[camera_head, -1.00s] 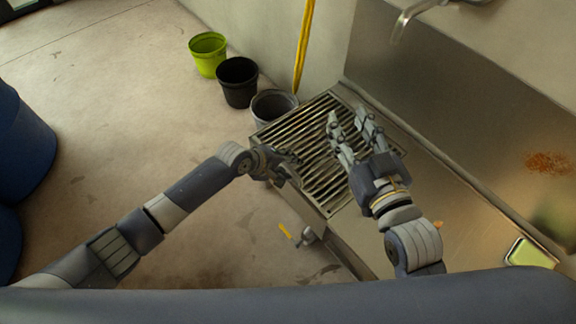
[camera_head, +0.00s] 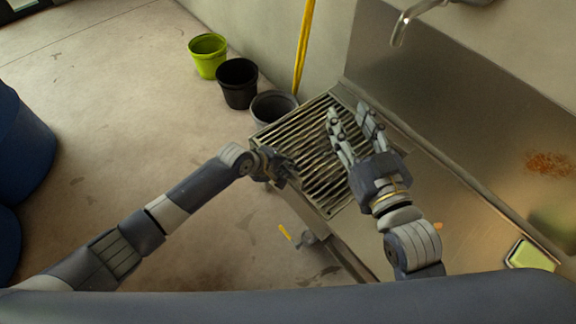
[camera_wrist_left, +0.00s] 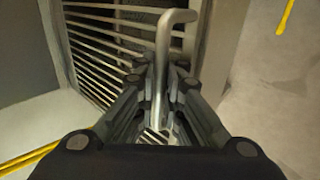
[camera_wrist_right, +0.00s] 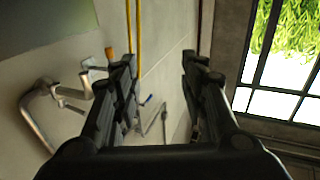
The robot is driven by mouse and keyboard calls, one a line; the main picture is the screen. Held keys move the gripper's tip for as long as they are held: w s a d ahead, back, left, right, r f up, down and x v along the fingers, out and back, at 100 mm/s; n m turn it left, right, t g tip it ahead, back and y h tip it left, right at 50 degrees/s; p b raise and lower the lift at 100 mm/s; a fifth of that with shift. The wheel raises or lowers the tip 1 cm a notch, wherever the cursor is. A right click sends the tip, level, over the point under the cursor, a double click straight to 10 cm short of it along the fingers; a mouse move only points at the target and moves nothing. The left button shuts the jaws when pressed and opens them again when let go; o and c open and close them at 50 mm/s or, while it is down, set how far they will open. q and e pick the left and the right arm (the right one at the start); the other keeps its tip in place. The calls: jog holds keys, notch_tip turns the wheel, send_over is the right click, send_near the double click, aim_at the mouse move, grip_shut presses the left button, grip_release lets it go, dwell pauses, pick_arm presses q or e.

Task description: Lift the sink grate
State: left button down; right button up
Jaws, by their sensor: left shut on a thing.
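The sink grate (camera_head: 318,180) is a slatted metal grid on the near-left end of the steel sink. My left gripper (camera_head: 288,168) is at the grate's left edge. In the left wrist view the left gripper (camera_wrist_left: 155,110) is shut on a bent metal handle (camera_wrist_left: 163,65), with the grate bars (camera_wrist_left: 100,45) beside it. My right gripper (camera_head: 352,112) is over the grate's right part and hides some bars. In the right wrist view its fingers (camera_wrist_right: 160,75) are apart with nothing between them.
The steel sink counter (camera_head: 460,215) runs to the right, with a tap (camera_head: 410,20) above it and a green-yellow sponge-like item (camera_head: 528,254) on it. Green (camera_head: 208,55), black (camera_head: 238,82) and grey (camera_head: 272,106) buckets stand behind the grate.

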pick_arm(q)
jog(key=c, duration=1.5)
grip_release()
